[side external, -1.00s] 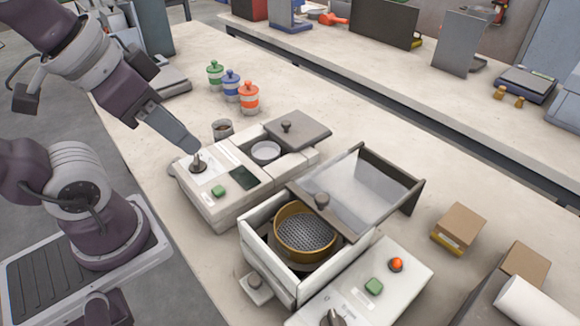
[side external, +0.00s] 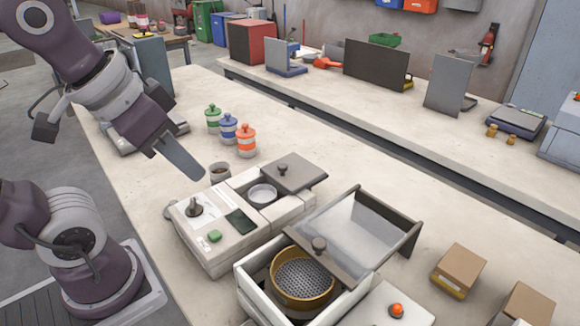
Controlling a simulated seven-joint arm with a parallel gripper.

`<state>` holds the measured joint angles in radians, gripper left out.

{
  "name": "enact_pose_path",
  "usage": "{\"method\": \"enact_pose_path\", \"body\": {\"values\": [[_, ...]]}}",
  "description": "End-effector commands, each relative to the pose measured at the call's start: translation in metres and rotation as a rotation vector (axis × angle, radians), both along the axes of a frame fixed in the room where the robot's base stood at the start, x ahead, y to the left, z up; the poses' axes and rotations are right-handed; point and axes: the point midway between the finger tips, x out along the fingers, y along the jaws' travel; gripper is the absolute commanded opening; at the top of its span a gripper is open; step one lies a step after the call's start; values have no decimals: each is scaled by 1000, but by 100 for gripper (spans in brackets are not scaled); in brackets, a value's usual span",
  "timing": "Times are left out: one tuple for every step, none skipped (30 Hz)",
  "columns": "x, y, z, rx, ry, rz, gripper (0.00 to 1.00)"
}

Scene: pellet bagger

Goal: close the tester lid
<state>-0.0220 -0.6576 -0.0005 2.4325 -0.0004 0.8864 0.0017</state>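The tester appears to be the white bench unit (side external: 222,250) with a dark dial knob (side external: 195,207), a green button (side external: 214,236) and a dark screen (side external: 241,221). Its grey lid (side external: 300,173) with a round knob (side external: 282,169) sits behind and right of the well, leaving a pale round dish (side external: 262,193) uncovered. My gripper (side external: 203,178) points down over the unit's back left edge, above the dial knob and left of the lid. Nothing shows in it. Its fingers overlap from this side, so their opening is hidden.
A sieve box with a brass sieve (side external: 301,285) and a raised glazed lid (side external: 352,240) stands close in front. A small cup (side external: 220,172) stands near my gripper. Green, blue and orange jars (side external: 246,141) stand behind. Cardboard boxes (side external: 459,271) are at the right.

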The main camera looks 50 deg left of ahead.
Motion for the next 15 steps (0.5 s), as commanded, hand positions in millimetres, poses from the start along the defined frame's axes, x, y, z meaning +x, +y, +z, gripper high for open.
{"method": "enact_pose_path", "body": {"values": [[26, 5, 7, 0, 19, 21, 0], [46, 10, 11, 0, 30, 38, 0], [76, 17, 15, -2, 45, 62, 0], [100, 25, 15, -2, 55, 80, 0], [124, 33, 13, -3, 66, 97, 0], [156, 45, 8, -5, 78, 121, 0], [178, 54, 2, -7, 89, 137, 0], [199, 64, -6, -9, 98, 154, 0], [224, 77, -18, -11, 109, 174, 0], [240, 87, -28, -13, 116, 186, 0], [254, 95, -38, -14, 122, 199, 0], [270, 106, -50, -17, 129, 213, 0], [279, 112, -58, -18, 133, 221, 0], [287, 118, -66, -19, 136, 228, 0], [294, 123, -73, -20, 138, 235, 0]]}}
